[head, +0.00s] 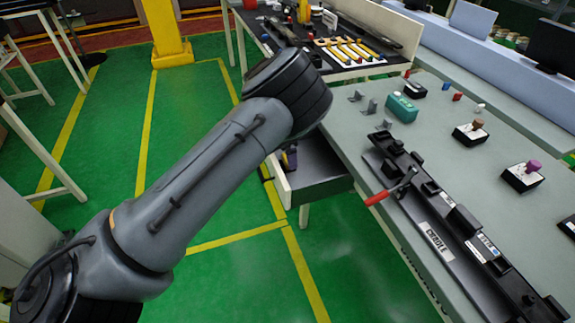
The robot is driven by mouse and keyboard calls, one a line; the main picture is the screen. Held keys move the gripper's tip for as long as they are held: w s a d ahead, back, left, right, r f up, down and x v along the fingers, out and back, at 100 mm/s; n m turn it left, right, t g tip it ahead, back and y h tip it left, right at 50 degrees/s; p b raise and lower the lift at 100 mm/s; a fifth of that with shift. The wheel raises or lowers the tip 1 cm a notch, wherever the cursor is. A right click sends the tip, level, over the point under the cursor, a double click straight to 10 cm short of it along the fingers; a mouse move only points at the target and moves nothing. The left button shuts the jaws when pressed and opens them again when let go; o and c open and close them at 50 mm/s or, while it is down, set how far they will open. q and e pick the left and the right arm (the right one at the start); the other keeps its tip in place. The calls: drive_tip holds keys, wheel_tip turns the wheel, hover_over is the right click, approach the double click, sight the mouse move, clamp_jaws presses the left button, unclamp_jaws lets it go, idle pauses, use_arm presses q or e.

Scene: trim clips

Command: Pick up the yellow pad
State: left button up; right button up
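I cannot pick out a yellow pad for certain. An open drawer (318,182) juts out under the near table. A small dark purplish-grey thing (290,157) with a bit of yellow shows at its left end, partly behind my arm, and I cannot tell what it is. My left arm comes in from the lower left and bends at a dark joint in front of the drawer's far end. Its gripper does not show. My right gripper is out of view.
The grey table (340,125) holds a black cradle fixture (440,215) with a red-handled lever (385,194), grey clips (370,106), a teal box (402,108) and several black knob boxes (521,177). A tool bench (375,72) and a yellow post (165,30) stand behind.

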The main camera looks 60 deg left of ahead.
use_arm(q)
wheel_tip(320, 180, down, 4)
drive_tip(key=shift+w+r+b, duration=0.15)
drive_tip(key=shift+b, duration=0.5)
drive_tip(key=c, duration=1.2)
wheel_tip(320, 180, up, 9)
drive_tip(key=p, duration=0.3)
drive_tip(key=shift+c, duration=0.2)
drive_tip(key=shift+r+p, duration=0.45)
drive_tip(key=shift+r, duration=0.15)
